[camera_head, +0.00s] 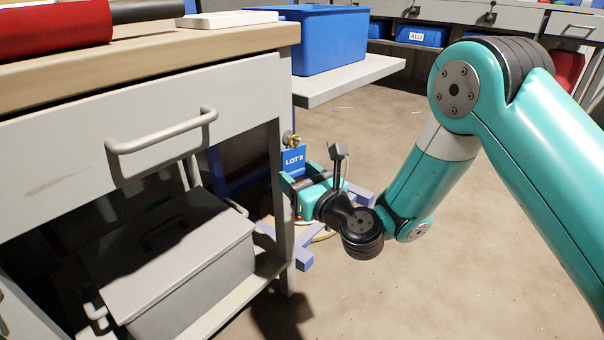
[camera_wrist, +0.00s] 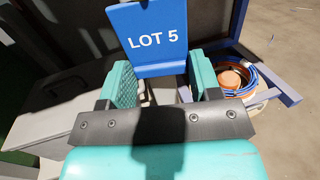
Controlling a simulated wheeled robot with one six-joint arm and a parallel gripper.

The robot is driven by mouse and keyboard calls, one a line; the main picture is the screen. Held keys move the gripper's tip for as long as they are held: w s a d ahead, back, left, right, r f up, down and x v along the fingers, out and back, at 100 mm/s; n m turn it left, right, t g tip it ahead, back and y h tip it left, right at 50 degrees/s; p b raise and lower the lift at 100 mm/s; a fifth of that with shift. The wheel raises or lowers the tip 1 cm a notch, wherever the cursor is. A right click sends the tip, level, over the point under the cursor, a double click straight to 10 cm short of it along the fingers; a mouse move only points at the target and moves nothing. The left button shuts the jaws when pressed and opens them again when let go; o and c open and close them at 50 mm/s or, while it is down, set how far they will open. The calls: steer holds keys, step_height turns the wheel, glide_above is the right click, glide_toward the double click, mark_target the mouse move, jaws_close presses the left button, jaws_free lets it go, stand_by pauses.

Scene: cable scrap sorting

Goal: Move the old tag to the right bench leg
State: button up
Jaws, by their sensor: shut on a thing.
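The tag (camera_head: 293,158) is a blue plate lettered "LOT 5". It stands upright at the outer side of the right bench leg (camera_head: 285,225), just below a small brass-coloured fitting (camera_head: 290,138). My gripper (camera_head: 303,183) is shut on the lower part of the tag. In the wrist view the tag (camera_wrist: 152,35) rises between the teal fingers of my gripper (camera_wrist: 163,75), face toward the camera. I cannot tell whether the tag touches the fitting or hangs from it.
The bench drawer (camera_head: 140,140) and its handle are left of the leg. A grey lidded box (camera_head: 170,260) sits on the shelf below. A blue bin (camera_head: 325,40) stands above on a side ledge (camera_head: 350,80). A coiled cable (camera_wrist: 250,75) lies low to the right. Open floor lies right.

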stand_by(0.4)
steer(key=o, duration=1)
steer(key=shift+c, duration=0.2)
